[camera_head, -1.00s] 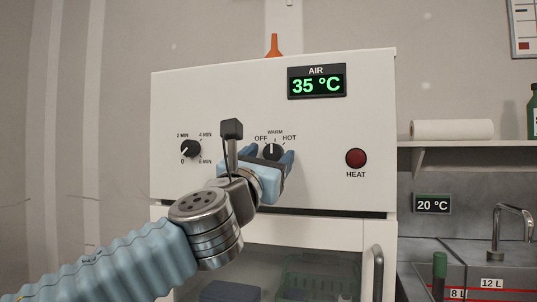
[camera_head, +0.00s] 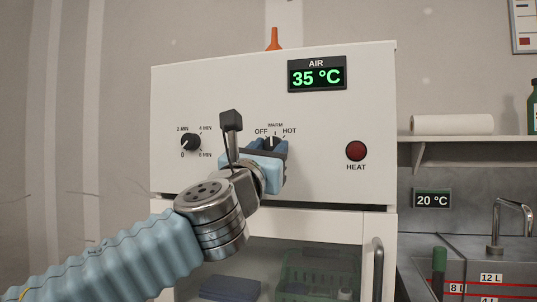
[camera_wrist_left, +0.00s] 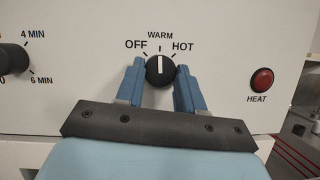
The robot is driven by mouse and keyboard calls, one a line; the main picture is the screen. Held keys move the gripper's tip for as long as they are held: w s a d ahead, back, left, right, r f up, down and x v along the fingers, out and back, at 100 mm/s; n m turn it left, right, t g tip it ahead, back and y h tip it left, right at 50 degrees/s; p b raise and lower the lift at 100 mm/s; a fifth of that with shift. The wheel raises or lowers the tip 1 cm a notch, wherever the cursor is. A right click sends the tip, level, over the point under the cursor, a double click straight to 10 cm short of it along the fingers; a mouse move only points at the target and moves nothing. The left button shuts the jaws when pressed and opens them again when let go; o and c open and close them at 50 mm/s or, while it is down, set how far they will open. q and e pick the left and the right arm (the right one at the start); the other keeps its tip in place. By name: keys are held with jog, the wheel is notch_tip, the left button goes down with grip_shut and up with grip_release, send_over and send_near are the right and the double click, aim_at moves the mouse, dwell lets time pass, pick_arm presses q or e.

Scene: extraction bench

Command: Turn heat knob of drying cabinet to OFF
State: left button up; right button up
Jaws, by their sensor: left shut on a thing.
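The drying cabinet (camera_head: 230,100) is a white box with a front panel. Its black heat knob (camera_wrist_left: 160,74) sits below the OFF, WARM and HOT marks. Its white pointer line points straight up at WARM in the left wrist view. My left gripper (camera_head: 271,146) is shut on the heat knob, with one blue finger on each side of it. In the head view the gripper covers the knob's lower part. My right gripper is not in view.
Left of the heat knob is a black minute timer knob (camera_head: 190,143). To its right is a red HEAT lamp (camera_head: 356,151). The AIR display (camera_head: 317,76) above reads 35 °C. A door handle (camera_head: 378,271) stands out at the lower right.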

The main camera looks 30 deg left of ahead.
pick_arm(q)
jog(key=n+y+b, duration=0.1)
jog(key=n, duration=0.1)
jog(key=n+y+b, duration=0.1)
jog(key=n, duration=0.2)
jog(key=shift+d+f+n+g+y+b, duration=0.15)
jog(key=shift+n+g+y+b, duration=0.15)
jog(key=shift+y, duration=0.1)
jog(key=n+g+y, duration=0.1)
jog(key=n, duration=0.2)
jog(key=shift+d+y, duration=0.1)
jog(key=shift+y, duration=0.2)
jog(key=shift+r+n+g+y, duration=0.2)
jog(key=shift+n+g+y, duration=0.25)
jog(key=shift+n, duration=1.35)
jog(key=o, duration=1)
jog(key=shift+o, duration=0.2)
